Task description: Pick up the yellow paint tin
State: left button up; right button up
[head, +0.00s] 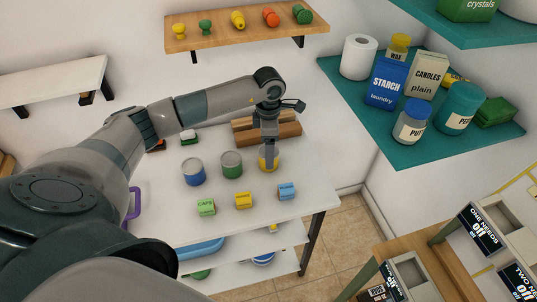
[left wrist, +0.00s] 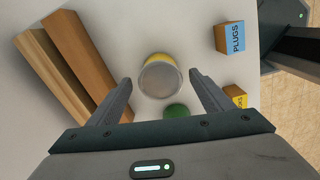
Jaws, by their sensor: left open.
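The yellow paint tin (head: 274,161) stands on the white table, partly hidden behind my left gripper (head: 268,162) in the head view. In the left wrist view the yellow tin (left wrist: 160,76) shows its grey lid from above, just beyond the open fingertips. I cannot tell whether a finger touches the tin. My right gripper is not in view.
A green tin (head: 231,164) and blue tin (head: 193,172) stand left of the yellow tin. A wooden block (head: 250,131) lies behind it. Small boxes, yellow (head: 243,201), green (head: 206,207) and blue (head: 287,191), sit in front on the white table (head: 262,226).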

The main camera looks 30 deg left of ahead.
pick_arm(q)
jog(key=shift+f, duration=0.85)
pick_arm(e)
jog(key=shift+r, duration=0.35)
pick_arm(q)
jog(key=c, duration=1.3)
jog(key=shift+r, duration=0.15)
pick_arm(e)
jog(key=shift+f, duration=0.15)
